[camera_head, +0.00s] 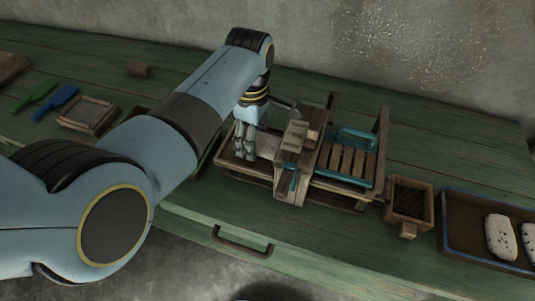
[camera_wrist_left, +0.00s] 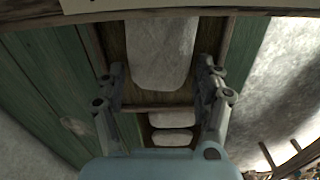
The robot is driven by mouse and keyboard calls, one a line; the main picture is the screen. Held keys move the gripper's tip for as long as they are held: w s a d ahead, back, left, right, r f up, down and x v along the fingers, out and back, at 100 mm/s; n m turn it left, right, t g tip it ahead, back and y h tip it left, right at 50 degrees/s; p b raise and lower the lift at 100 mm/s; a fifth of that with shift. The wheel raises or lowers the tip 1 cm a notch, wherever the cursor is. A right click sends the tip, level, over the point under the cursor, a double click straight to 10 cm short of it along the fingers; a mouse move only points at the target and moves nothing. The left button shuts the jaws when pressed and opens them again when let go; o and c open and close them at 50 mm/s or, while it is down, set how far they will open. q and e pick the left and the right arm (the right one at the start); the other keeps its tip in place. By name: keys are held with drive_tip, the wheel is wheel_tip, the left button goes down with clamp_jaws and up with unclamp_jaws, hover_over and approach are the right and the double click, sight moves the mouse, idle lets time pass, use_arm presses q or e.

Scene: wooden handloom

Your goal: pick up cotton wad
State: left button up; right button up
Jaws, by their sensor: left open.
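My left gripper (camera_head: 245,153) points down over the left end of the wooden loom device, above a shallow wooden tray (camera_head: 228,163). In the left wrist view the gripper (camera_wrist_left: 161,75) is open, with one finger on each side of a pale grey-white wad (camera_wrist_left: 160,50). I cannot tell whether the fingers touch it. In the head view the gripper and arm hide most of these wads. My right gripper is not in view.
The wooden device (camera_head: 290,165) with a teal-edged slatted part (camera_head: 345,160) stands right of the gripper. Further right are a small box of dark bits (camera_head: 410,198) and a tray (camera_head: 462,225) with speckled white pieces (camera_head: 500,237). Green and blue tools (camera_head: 62,97) lie at left.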

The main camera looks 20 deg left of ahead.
use_arm(q)
drive_tip(key=shift+f, duration=0.45)
drive_tip(key=shift+r, duration=0.15)
drive_tip(key=shift+c, duration=0.4)
drive_tip(key=c, duration=0.6)
drive_tip(key=shift+o, duration=0.2)
